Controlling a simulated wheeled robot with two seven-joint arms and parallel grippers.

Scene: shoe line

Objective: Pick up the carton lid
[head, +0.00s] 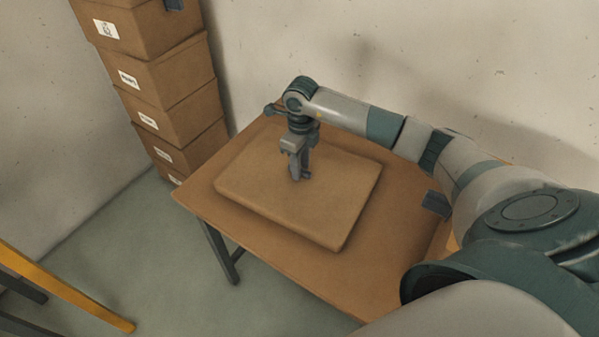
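The carton lid (270,200) is a flat, square brown cardboard piece lying on a brown table (305,272). My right gripper (300,178) points down over the lid's upper middle, with its fingertips at or just above the top surface. I cannot tell whether they touch it. The fingers look close together, but their gap is too small to judge. The lid appears to lie flat on the table. The gripper and wrist hide a small part of its far side. My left gripper is not in view.
A tall stack of labelled brown boxes (175,108) stands beyond the table's left corner, against the wall. A yellow-orange bar (65,288) crosses the lower left. Grey floor (130,240) is clear between it and the table. My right arm covers the table's right side.

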